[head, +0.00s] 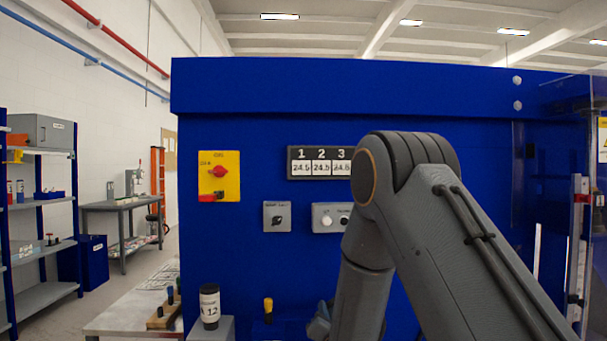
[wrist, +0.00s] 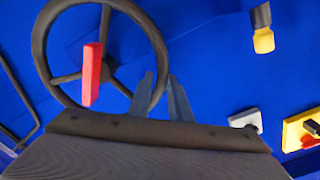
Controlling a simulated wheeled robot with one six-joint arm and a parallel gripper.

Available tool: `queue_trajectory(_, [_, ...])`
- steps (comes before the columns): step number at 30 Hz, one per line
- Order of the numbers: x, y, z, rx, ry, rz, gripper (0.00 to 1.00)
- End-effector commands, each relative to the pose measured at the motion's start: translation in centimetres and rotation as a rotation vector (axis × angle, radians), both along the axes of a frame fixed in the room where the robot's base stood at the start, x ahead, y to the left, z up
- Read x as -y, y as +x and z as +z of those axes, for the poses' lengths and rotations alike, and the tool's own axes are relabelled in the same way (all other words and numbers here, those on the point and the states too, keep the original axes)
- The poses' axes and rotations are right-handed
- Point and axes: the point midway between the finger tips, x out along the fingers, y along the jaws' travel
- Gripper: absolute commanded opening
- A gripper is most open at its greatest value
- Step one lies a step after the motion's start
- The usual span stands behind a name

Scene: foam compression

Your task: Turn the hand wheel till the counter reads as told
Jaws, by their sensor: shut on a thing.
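The hand wheel (wrist: 110,10) shows in the wrist view as a dark, spoked ring with a red bar-shaped part (wrist: 92,72) in front of it. My gripper (wrist: 161,77) is at the lower right of the wheel. Its two fingers stand on either side of the rim and are shut on it. In the head view the wheel is hidden behind my arm. The counter (head: 320,163) sits on the blue panel, with columns 1, 2 and 3. The columns appear to read 24.5 each, the third partly cut off by my arm.
The blue machine panel (head: 270,255) carries a red switch on a yellow plate (head: 219,176) and grey control boxes (head: 277,217). Below is a yellow-knobbed lever (head: 268,304), also in the wrist view (wrist: 263,40).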

Motion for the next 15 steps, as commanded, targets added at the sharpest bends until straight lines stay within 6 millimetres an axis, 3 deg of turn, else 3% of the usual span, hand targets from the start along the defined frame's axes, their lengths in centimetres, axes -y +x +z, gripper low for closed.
queue_trajectory(1, [-0.9, 0.2, 0.7, 0.014, 0.001, 0.018, 0.00])
queue_trajectory(5, [-0.9, 0.2, 0.6, 0.014, 0.000, 0.018, 0.00])
queue_trajectory(15, [-1.8, 0.2, -0.9, 0.012, -0.164, 0.019, 0.00])
